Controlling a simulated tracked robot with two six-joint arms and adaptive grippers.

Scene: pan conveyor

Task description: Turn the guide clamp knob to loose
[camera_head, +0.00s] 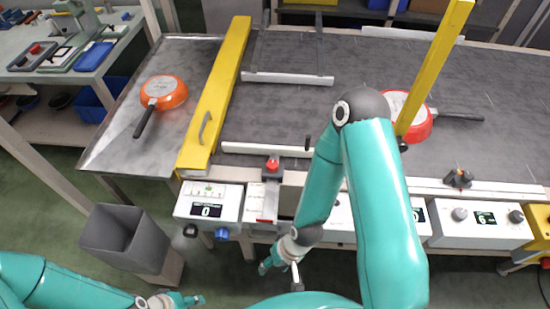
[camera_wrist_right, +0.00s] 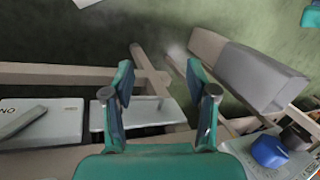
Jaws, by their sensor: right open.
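A dark lobed knob (camera_head: 459,178), likely the guide clamp knob, sits on the light front rail at the right. I cannot read its setting. My right gripper (camera_head: 281,268) is open and empty, low in front of the conveyor's front edge, well left of that knob. In the right wrist view its two fingers (camera_wrist_right: 160,82) stand apart with nothing between them. My right arm crosses in front of the conveyor and hides part of it. My left gripper (camera_head: 183,301) shows at the bottom left edge, partly cut off; its finger opening is unclear.
Control boxes (camera_head: 207,203) with a blue knob (camera_head: 222,234) line the front. A grey bin (camera_head: 122,238) stands left; it also shows in the wrist view (camera_wrist_right: 255,75).

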